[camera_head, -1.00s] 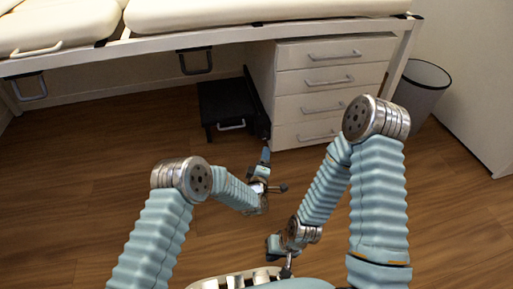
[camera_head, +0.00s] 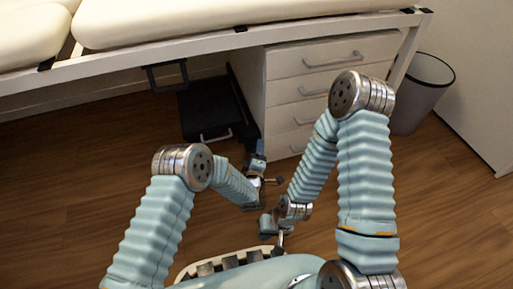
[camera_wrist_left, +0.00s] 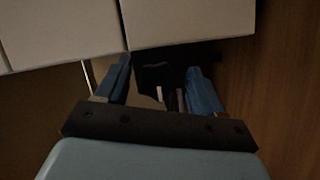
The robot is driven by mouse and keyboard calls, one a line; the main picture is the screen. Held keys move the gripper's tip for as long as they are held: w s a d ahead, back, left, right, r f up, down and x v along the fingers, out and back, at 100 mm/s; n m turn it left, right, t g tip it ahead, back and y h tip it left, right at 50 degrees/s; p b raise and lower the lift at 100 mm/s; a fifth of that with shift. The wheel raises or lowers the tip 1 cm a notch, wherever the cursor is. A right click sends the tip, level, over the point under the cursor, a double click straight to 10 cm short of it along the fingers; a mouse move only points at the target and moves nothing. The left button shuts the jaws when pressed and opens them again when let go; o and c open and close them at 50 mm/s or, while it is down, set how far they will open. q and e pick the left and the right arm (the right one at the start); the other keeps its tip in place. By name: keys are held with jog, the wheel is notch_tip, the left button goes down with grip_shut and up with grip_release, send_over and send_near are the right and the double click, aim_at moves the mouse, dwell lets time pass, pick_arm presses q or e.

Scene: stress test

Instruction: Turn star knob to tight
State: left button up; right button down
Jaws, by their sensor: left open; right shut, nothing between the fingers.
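My left gripper (camera_head: 257,150) is open and low, near the right end of a black box-like unit (camera_head: 205,108) under the bed. In the left wrist view its two blue fingers (camera_wrist_left: 159,66) stand apart, with a small dark knob-like shape (camera_wrist_left: 155,76) showing between or beyond them. That shape may be the star knob; its lobes and any marking are too dark to tell, and I cannot tell if the fingers touch it. In the head view the knob is not clearly seen. My right gripper (camera_head: 267,224) is shut and empty, lower and nearer to me.
A padded bed (camera_head: 240,20) with a white frame spans the top. A white drawer cabinet (camera_head: 283,65) stands right of the black unit, close to my left gripper. A grey bin (camera_head: 420,95) stands at the right. The wooden floor (camera_head: 60,185) is clear at left.

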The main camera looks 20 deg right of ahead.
pick_arm(q)
jog(key=c, duration=1)
jog(key=shift+a+m+g+y+p, duration=0.15)
jog(key=shift+m+g+y, duration=0.2)
jog(key=shift+m+y, duration=1.35)
jog(key=shift+d+m+g+y+p, duration=0.1)
jog(key=shift+m+g+y, duration=0.55)
jog(key=shift+m, duration=1.85)
jog(key=shift+a+m+g+y+p, duration=0.1)
jog(key=shift+m+y+p, duration=0.05)
jog(key=shift+m+y, duration=1.7)
jog(key=shift+m, duration=0.45)
